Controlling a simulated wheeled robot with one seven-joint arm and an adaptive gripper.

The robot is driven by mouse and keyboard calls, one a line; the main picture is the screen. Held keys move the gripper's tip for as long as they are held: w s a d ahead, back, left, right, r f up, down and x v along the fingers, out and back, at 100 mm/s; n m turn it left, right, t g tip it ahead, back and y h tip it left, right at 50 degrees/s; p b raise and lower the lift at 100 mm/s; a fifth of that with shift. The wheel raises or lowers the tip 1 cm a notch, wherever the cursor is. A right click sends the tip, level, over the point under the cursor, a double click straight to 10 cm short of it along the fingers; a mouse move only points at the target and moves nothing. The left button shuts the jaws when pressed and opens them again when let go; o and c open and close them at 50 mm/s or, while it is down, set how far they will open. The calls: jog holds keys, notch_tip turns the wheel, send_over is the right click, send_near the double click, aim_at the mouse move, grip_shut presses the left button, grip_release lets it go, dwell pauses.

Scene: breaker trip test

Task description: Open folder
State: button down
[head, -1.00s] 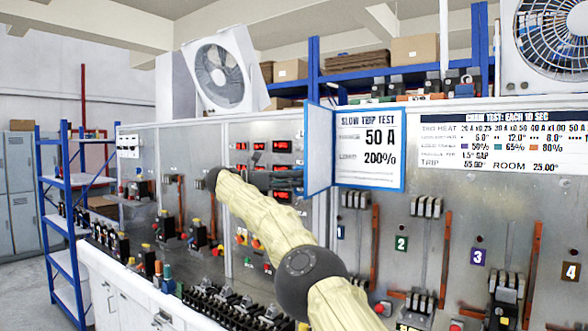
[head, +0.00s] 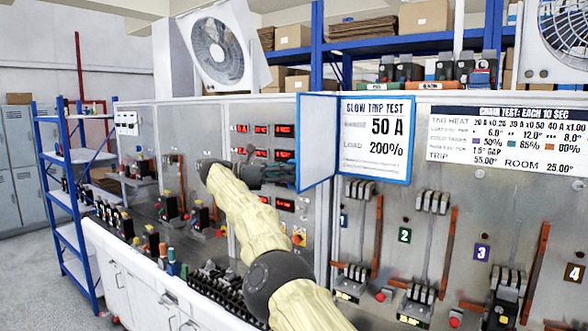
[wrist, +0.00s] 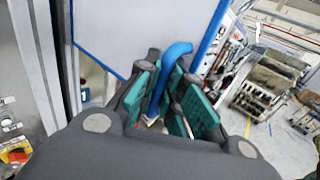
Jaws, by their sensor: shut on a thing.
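The folder (head: 376,135) is a blue-edged board on the panel, with a white sheet reading "SLOW TRIP TEST", 50 A and 200%. Its blue cover (head: 317,138) stands out at an angle on the left side of the sheet. My gripper (head: 282,174) is at the cover's lower left edge. In the wrist view the green-padded fingers (wrist: 178,98) are shut around a blue handle (wrist: 160,82) below the cover's pale face (wrist: 140,25). The far side of the cover is hidden.
The grey panel carries red displays (head: 284,155) behind my gripper and breakers with orange bars on the right. A chain test chart (head: 500,136) is right of the folder. A row of black breakers (head: 222,290) lies on the bench below my arm. A blue shelf (head: 68,200) stands at left.

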jog(key=shift+a+f, duration=0.15)
jog(key=shift+f, duration=0.1)
jog(key=c, duration=1.8)
grip_release()
jog(key=shift+w+a+r, duration=0.1)
jog(key=shift+r, duration=0.1)
jog(key=shift+d, duration=0.2)
